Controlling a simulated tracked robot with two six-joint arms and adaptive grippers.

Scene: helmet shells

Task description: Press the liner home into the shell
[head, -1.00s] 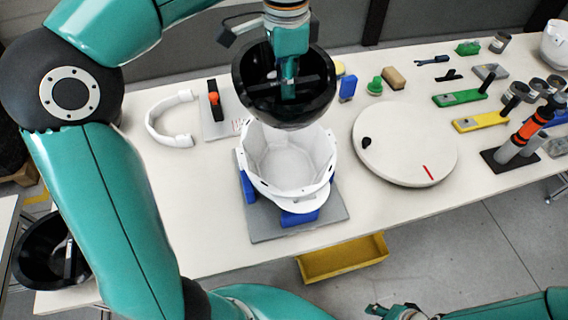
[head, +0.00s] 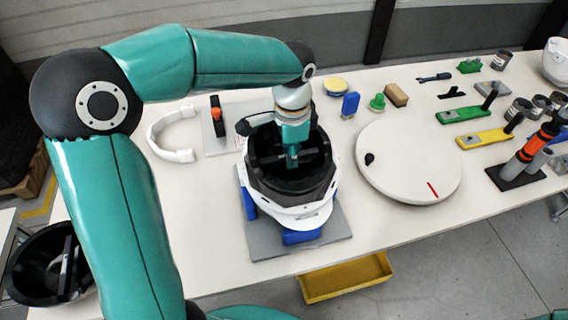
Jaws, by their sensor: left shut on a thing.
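The white helmet shell (head: 302,213) sits open side up in a fixture with blue blocks (head: 302,237) on a grey plate (head: 262,243). The black liner (head: 262,170) is inside the shell's opening, its rim close to the shell's rim. How deep it sits cannot be told. My left gripper (head: 291,158) points down into the liner and is shut on its crossbar; the fingertips are partly hidden. My right gripper is not in view.
A round white turntable (head: 408,165) stands right of the fixture. A white headband (head: 170,135) and a grey plate with an orange-topped part (head: 217,118) lie behind left. Another black liner (head: 45,265) is at lower left. A yellow bin (head: 345,278) is below the table's front edge.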

